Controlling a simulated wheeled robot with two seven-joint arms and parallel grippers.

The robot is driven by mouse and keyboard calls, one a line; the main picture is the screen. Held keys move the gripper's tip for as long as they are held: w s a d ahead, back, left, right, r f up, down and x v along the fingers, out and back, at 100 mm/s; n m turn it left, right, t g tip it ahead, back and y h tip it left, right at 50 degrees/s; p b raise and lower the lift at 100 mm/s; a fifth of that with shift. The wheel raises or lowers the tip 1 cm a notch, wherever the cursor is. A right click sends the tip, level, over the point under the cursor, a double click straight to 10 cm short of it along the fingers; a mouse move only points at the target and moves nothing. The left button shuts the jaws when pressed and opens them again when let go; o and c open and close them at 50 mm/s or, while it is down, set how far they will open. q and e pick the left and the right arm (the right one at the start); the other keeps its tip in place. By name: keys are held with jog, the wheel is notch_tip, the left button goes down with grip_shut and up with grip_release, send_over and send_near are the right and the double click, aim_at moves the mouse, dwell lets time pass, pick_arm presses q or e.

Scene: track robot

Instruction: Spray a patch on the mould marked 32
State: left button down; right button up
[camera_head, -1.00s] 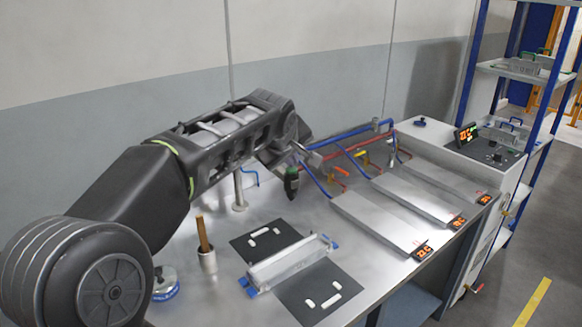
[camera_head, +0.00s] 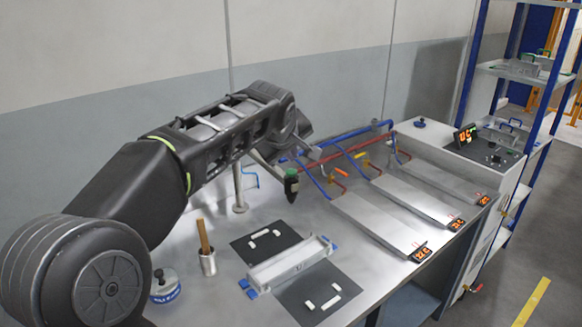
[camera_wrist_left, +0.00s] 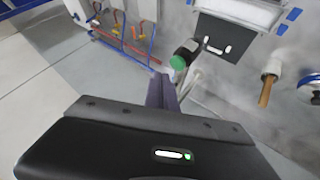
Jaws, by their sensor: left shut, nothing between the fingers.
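A silver mould (camera_head: 292,262) with blue end pieces lies across two dark mats on the steel table. It carries a small mark that is too small to read surely. Part of it shows at the top of the left wrist view (camera_wrist_left: 245,12). A dark bottle-like thing with a green part (camera_head: 291,184) is beside a metal post (camera_head: 239,190). In the left wrist view its green end (camera_wrist_left: 178,62) shows just beyond the fingertips. My left gripper (camera_wrist_left: 163,92) is shut and empty; in the head view its fingers are not clear. My right gripper is not in view.
Silver plates (camera_head: 380,225) with lit displays and blue and red hoses stand to the right. A cup with a wooden handle (camera_head: 205,238) and a blue-labelled tin (camera_head: 165,288) are at the left. A control box (camera_head: 465,150) and a shelf rack (camera_head: 540,75) stand farther right.

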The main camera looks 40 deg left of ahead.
aim_at(291, 173)
pick_arm(q)
jog(key=shift+r+p, duration=1.4)
jog(key=shift+r, duration=0.95)
